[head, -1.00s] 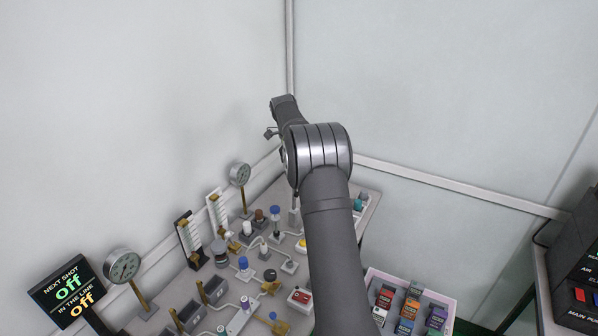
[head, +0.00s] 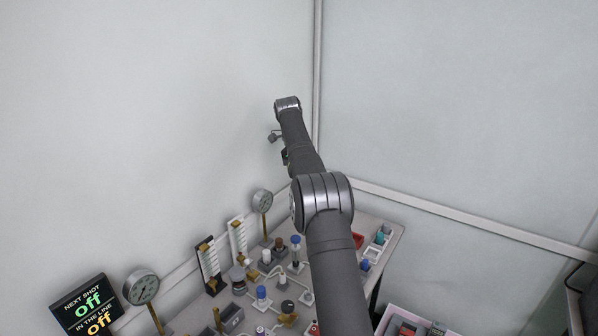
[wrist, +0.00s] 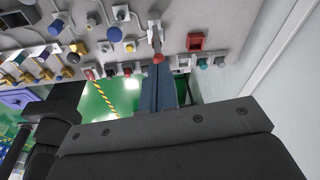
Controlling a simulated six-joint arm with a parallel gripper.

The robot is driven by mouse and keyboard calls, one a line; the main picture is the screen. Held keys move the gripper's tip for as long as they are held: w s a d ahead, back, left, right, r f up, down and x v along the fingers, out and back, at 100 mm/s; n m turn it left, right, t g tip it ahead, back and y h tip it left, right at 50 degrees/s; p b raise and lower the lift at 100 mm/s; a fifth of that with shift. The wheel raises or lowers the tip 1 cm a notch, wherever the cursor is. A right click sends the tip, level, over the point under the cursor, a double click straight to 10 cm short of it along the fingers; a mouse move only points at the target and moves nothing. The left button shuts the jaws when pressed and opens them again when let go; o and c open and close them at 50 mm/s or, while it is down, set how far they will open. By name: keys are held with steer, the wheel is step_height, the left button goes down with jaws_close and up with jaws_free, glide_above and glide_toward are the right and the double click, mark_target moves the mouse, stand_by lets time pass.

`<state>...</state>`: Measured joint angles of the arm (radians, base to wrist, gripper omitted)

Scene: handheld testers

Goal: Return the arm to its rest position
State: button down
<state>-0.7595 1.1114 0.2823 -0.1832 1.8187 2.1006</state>
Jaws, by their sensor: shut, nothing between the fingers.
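My arm (head: 322,215) reaches up and away over the bench in the head view, its upper links raised near the wall corner. My gripper (wrist: 161,68) shows in the wrist view as two dark blue fingers side by side, shut and empty. In the head view the fingers cannot be made out clearly. In the wrist view a red-tipped lever (wrist: 158,58) lies in line with the fingertips; I cannot tell the distance between them.
The bench panel (head: 375,232) carries several valves, blue knobs and gauges (head: 141,287). A sign (head: 87,306) reads "off" twice at the lower left. A pale tray (head: 392,318) of blocks is at the bottom. Walls stand behind; the air above the bench is free.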

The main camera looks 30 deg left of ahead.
steer(key=shift+s+a+r, duration=0.1)
steer(key=shift+a+r, duration=0.35)
steer(key=shift+r, duration=0.05)
steer(key=shift+d, duration=0.1)
steer(key=d+f, duration=0.4)
steer(key=f, duration=0.1)
steer(key=w+d+f, duration=0.1)
steer(key=d+f, duration=0.2)
steer(key=shift+f, duration=0.15)
stand_by(0.5)
steer(key=c, duration=2.2)
jaws_free()
